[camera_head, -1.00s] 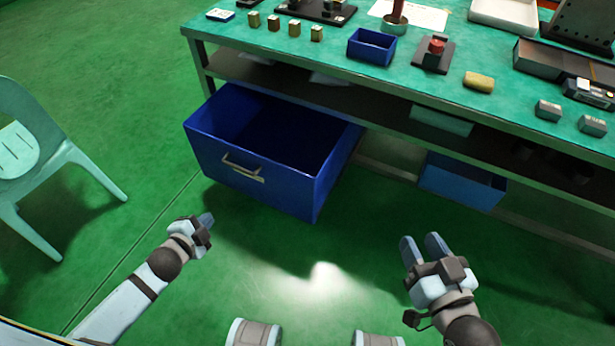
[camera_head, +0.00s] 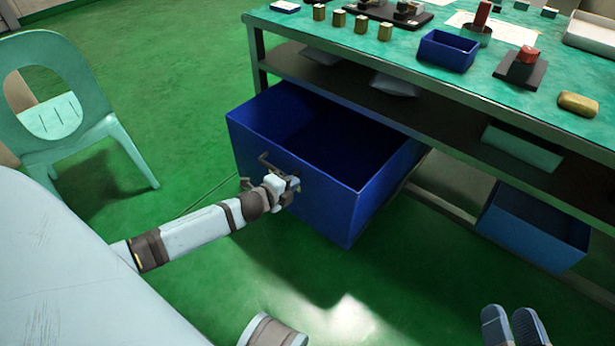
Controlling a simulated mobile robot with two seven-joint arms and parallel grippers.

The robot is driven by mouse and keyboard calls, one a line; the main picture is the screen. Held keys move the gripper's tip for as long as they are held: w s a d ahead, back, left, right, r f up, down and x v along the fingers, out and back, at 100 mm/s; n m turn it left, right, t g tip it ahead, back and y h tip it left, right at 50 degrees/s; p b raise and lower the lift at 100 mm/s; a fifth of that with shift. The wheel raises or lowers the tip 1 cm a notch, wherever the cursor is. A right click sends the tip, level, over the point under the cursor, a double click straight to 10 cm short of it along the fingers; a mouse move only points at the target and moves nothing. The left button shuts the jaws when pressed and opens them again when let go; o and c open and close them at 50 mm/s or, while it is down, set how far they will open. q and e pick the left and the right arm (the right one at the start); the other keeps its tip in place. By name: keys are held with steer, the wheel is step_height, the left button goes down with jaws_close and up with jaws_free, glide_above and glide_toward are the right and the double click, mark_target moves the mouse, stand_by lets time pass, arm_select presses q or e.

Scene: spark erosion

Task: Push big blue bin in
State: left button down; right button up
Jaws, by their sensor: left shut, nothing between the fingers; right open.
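The big blue bin (camera_head: 345,212) is an open-topped box with a handle (camera_head: 268,163) on its front face. It sticks out from under the green-topped workbench and looks empty. My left gripper (camera_head: 290,184) is shut and empty, right at the bin's front face beside the handle. I cannot tell whether it touches the bin. My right gripper (camera_head: 513,322) is open and empty over the floor at the bottom right; only its fingers show.
A smaller blue bin (camera_head: 530,232) sits under the bench at the right. The workbench (camera_head: 300,40) holds small blocks, a blue tray (camera_head: 447,50) and other parts. A pale green chair (camera_head: 60,115) stands at the left. The floor in front is clear.

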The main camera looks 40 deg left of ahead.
mark_target(312, 169)
arm_select(q)
steer(key=x, duration=0.2)
steer(key=b+x, duration=0.2)
steer(key=x, duration=0.1)
steer(key=shift+w+r, duration=0.25)
steer(key=shift+w, duration=0.65)
steer(key=shift+r, duration=0.1)
arm_select(e)
step_height(312, 169, down, 3)
steer(key=shift+w+r+n+g, duration=0.1)
steer(key=shift+w+n+g, duration=0.05)
steer(key=shift+n+g, duration=0.25)
arm_select(q)
steer(key=shift+w, duration=0.1)
